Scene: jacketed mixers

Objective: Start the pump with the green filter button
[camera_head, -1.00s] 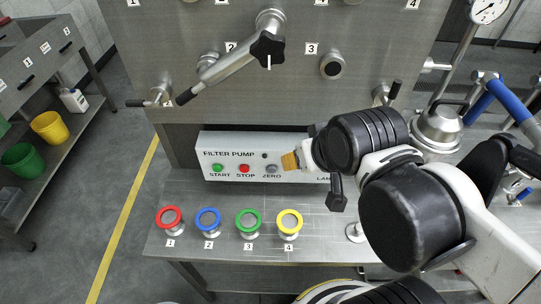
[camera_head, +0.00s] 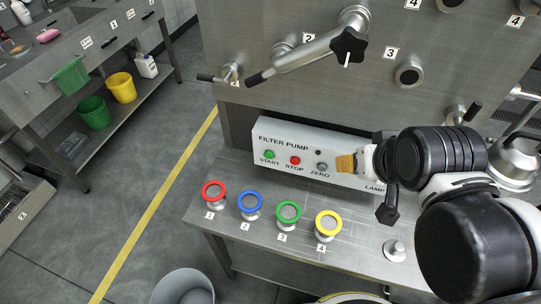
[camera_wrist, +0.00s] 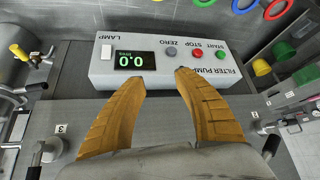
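The filter pump panel (camera_head: 345,149) is a white box on the steel bench, with a green START button (camera_head: 270,154), a red STOP button (camera_head: 295,160) and a grey ZERO button (camera_head: 322,166). In the wrist view the panel appears upside down, with the green button (camera_wrist: 219,53) to the right of the red one and a display (camera_wrist: 135,59) reading 0.0. My gripper (camera_head: 345,163) is just right of the grey button in the head view. In the wrist view its orange fingers (camera_wrist: 161,77) are apart with nothing between them. My gripper covers part of the panel's right side in the head view.
Red (camera_head: 213,190), blue (camera_head: 250,202), green (camera_head: 289,211) and yellow (camera_head: 328,223) rings stand on the bench in front of the panel. A steel lever (camera_head: 310,50) with a black knob (camera_head: 347,45) juts out above. A grey bin (camera_head: 183,288) stands on the floor.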

